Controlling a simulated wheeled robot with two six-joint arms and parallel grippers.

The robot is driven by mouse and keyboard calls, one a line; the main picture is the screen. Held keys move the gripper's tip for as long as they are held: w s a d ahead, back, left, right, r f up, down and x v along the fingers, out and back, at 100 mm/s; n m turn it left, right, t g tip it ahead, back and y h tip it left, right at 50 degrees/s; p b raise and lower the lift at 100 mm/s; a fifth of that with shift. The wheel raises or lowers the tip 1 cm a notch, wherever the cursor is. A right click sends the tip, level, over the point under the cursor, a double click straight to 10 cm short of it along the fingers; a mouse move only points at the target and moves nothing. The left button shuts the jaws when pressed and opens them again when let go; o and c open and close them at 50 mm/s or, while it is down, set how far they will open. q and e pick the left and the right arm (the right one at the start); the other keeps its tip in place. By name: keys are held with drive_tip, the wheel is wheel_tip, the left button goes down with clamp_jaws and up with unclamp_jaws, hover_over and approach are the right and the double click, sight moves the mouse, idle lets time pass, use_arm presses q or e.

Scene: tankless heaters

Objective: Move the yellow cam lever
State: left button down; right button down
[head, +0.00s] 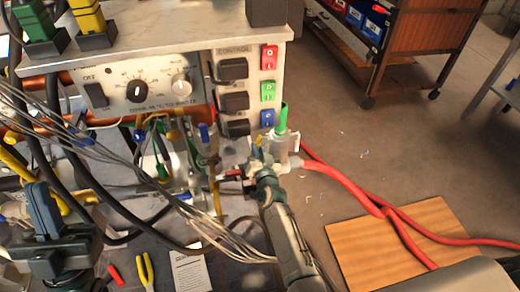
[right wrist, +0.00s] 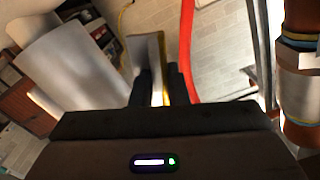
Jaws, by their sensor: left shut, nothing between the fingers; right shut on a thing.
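The yellow cam lever (head: 258,144) shows as a small yellow piece beside a whitish fitting with a green handle (head: 283,118), at the lower right corner of the control box. My right gripper (head: 258,160) is at this piece and covers part of it. In the right wrist view, my right gripper (right wrist: 160,82) is shut on a thin piece with a yellow edge (right wrist: 165,58), which looks like the lever. My left gripper (head: 42,205) is shut and empty at the lower left, away from the lever.
The control box (head: 222,62) has a dial and coloured switches. Black hoses and loose grey wires (head: 130,180) crowd the left and middle. A red hose (head: 350,185) runs right from the fitting, over a wooden board (head: 360,240). A brown cart (head: 425,45) stands behind on open floor.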

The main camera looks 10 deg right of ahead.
use_arm(q)
drive_tip(key=shift+w+a+f+n+g+y, duration=0.1)
drive_tip(key=shift+w+f+n+g+y, duration=0.85)
drive_tip(key=shift+w+f+y, duration=0.25)
use_arm(e)
drive_tip(key=shift+a+r+m, duration=0.15)
drive_tip(key=shift+r+m, duration=0.1)
drive_tip(key=shift+m, duration=0.4)
drive_tip(key=shift+a+r+m, duration=0.15)
drive_tip(key=shift+r+m, duration=0.1)
drive_tip(key=shift+m, duration=0.4)
drive_tip(key=c, duration=1.7)
unclamp_jaws()
use_arm(q)
drive_tip(key=shift+p, duration=0.3)
